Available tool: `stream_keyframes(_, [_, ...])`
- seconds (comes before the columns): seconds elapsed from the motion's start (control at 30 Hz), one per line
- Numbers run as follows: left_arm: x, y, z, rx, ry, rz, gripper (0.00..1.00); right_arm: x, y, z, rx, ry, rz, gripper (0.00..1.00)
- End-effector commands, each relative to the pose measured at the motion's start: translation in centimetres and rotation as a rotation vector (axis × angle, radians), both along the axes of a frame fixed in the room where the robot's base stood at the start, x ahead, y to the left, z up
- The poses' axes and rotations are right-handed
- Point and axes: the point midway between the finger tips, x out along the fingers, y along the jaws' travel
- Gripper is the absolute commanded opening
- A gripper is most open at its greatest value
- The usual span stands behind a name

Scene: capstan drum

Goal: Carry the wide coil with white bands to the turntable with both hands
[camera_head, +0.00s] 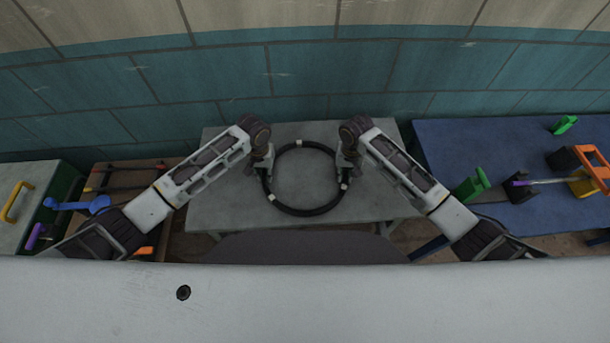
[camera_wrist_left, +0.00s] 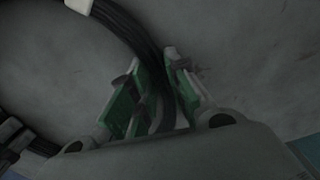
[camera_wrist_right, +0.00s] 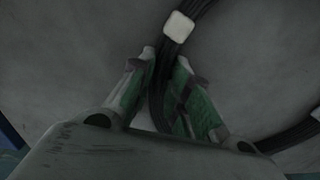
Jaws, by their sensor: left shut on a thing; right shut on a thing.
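The wide black coil with white bands (camera_head: 300,211) is a large ring over the grey table in the head view. My left gripper (camera_head: 264,172) is at the ring's left side, and my right gripper (camera_head: 345,170) is at its right side. In the left wrist view the fingers (camera_wrist_left: 158,92) are shut around the black strands of the coil (camera_wrist_left: 135,35). In the right wrist view the fingers (camera_wrist_right: 163,85) are shut around the coil (camera_wrist_right: 205,10), close to a white band (camera_wrist_right: 178,27). I cannot tell whether the coil touches the table. No turntable is clearly recognisable.
The grey table (camera_head: 225,205) is otherwise bare. A blue-topped table (camera_head: 450,140) with green, orange and purple items stands at right. A brown surface (camera_head: 125,178) with tools and a grey-topped green unit (camera_head: 35,185) are at left. A tiled wall (camera_head: 300,70) closes the back.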

Motion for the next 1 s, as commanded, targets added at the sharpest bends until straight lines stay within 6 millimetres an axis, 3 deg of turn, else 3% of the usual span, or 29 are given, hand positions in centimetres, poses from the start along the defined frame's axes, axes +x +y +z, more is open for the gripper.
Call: stream_keyframes(1.0, [0.0,0.03,0.6,0.001,0.0,-0.004,0.0,0.22,-0.19,0.65,-0.002,-0.004,-0.005,0.0])
